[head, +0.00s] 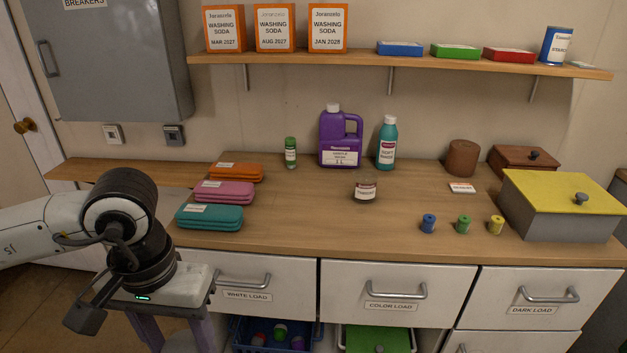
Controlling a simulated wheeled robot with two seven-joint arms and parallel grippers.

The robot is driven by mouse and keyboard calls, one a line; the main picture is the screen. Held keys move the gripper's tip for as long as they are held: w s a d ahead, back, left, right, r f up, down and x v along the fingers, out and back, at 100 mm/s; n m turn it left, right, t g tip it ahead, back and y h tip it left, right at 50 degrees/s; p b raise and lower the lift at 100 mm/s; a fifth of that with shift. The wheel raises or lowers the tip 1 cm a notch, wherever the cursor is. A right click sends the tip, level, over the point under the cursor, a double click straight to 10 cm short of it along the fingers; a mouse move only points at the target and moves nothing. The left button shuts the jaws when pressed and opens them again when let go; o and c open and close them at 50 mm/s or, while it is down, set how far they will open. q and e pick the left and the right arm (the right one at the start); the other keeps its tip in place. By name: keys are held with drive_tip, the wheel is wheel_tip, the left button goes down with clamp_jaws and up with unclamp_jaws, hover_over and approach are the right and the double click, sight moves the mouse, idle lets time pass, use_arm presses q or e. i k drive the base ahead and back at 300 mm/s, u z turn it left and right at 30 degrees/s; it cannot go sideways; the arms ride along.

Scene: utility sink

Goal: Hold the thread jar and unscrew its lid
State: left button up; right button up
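My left gripper (176,335) is at the lower left, in front of the counter and well left of and below the jar. It points down with its purple fingers apart; their tips reach the bottom edge of the picture. I see nothing held between them. My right gripper is not in view.
Left of the jar lie orange, pink and teal cases (210,217). Behind it stand a green bottle (291,153), a purple jug (340,140) and a teal bottle (386,145). Right are small spools (463,225) and a yellow-lidded box (560,215). Counter around the jar is clear.

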sight(364, 182)
drive_tip(key=u, duration=0.1)
drive_tip(key=i, duration=0.85)
drive_tip(key=z, duration=0.75)
drive_tip(key=i, duration=0.45)
drive_tip(key=z, duration=0.55)
